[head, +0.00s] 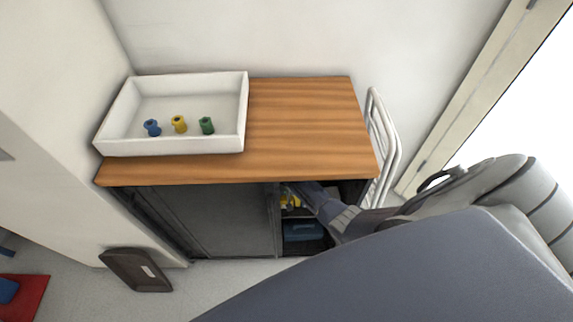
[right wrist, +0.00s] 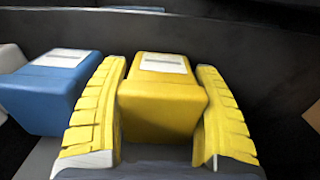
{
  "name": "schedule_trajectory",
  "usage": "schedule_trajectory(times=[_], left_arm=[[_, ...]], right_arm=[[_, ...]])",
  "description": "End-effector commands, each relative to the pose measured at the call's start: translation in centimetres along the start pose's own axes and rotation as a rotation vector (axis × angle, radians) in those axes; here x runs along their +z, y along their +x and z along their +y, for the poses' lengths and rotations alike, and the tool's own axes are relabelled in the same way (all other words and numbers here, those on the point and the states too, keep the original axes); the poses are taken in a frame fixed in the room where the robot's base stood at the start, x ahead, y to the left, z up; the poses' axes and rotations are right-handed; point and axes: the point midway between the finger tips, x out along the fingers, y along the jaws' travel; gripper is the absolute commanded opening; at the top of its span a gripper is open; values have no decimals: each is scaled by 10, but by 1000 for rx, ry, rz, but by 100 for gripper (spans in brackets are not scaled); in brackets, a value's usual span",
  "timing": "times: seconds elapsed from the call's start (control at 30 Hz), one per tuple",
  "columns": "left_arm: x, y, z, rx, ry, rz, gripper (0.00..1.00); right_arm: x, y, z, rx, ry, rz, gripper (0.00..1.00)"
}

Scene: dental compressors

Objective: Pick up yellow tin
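The yellow tin (right wrist: 162,100), a box-like can with a white label on top, stands upright in the right wrist view. My right gripper (right wrist: 160,75) has one yellow ridged finger close along each side of the tin. I cannot tell whether the fingers press on it or leave a thin gap. In the head view my right arm reaches into the open right part of the cabinet, and the right gripper (head: 290,201) shows only as small yellow bits there. The tin cannot be made out in that view. My left gripper is not in view.
A blue tin (right wrist: 52,88) stands just left of the left finger, and a dark wall rises behind. The cabinet's wooden top (head: 310,125) holds a white tray (head: 175,146) with small blue, yellow and green pieces. A blue box (head: 303,231) lies low in the cabinet.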

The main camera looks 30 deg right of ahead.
Motion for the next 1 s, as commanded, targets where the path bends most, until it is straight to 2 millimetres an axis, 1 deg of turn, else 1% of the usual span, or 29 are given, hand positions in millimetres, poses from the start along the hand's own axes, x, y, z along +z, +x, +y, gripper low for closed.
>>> schedule_trajectory(times=[0.03,0.4,0.43,0.77,0.87,1.0], left_arm=[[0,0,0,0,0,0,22],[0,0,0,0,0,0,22],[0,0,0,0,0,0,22],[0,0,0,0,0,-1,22],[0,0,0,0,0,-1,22],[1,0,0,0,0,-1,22]], right_arm=[[0,0,0,0,0,0,58],[0,0,0,0,0,0,15],[0,0,0,0,0,1,13],[0,-2,0,-1,0,1,13],[0,-6,0,0,-1,0,13],[0,-16,-1,-2,-1,1,13]])
